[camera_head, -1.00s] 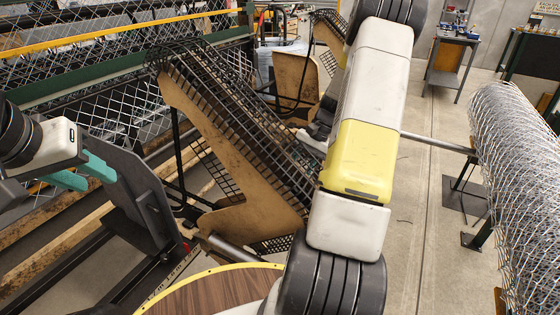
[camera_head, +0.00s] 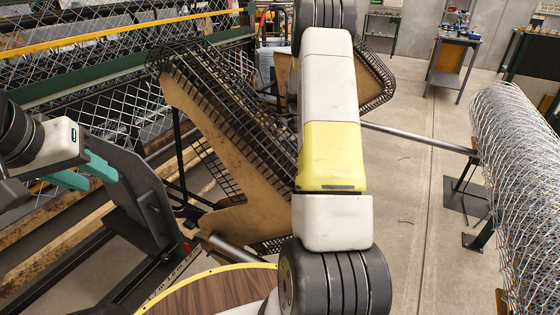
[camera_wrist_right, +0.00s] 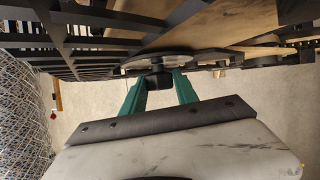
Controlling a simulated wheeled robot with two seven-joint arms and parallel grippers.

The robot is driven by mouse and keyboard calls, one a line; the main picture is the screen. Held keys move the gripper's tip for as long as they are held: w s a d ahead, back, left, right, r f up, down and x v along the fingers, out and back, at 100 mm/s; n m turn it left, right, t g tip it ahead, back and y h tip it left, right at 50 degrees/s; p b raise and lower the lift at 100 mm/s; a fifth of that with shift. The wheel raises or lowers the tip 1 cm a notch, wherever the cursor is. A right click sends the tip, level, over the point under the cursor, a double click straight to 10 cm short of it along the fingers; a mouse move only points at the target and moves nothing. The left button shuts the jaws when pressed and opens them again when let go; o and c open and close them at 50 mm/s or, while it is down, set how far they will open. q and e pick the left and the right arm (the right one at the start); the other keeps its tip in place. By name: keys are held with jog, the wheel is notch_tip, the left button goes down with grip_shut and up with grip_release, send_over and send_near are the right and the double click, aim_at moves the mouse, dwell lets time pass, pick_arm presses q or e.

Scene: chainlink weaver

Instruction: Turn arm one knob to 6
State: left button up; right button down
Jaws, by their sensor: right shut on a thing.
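In the right wrist view, the two teal fingers of my right gripper (camera_wrist_right: 159,76) are closed around a small dark knob (camera_wrist_right: 158,82). The knob sits below a round plate with a pale rim (camera_wrist_right: 170,60). Its number markings cannot be read. In the head view, the right gripper and the knob are hidden; only my right arm shows. A tan machine arm with black mesh (camera_head: 225,150) slopes behind it. My left gripper (camera_head: 84,174) is at the left with its teal fingers apart and nothing seen between them.
A roll of wire mesh (camera_head: 515,180) stands at the right. A metal bar (camera_head: 420,137) runs towards it. A second tan mesh arm (camera_head: 372,75) is behind my right arm. A workbench (camera_head: 452,60) stands at the back. Concrete floor between bench and roll is mostly clear.

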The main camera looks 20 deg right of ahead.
jog(key=g+h, duration=0.1)
jog(key=m+g+h, duration=0.1)
jog(key=g, duration=0.1)
jog(key=g+h, duration=0.1)
jog(key=shift+w+a+f+g+h, duration=0.2)
jog(key=shift+w+g+h, duration=0.1)
jog(key=shift+w+g, duration=0.1)
jog(key=shift+m, duration=0.3)
jog(key=c, duration=0.9)
grip_release()
jog(key=shift+c, duration=0.2)
jog(key=v, duration=0.7)
jog(key=shift+w+r, duration=0.2)
jog(key=shift+w, duration=0.1)
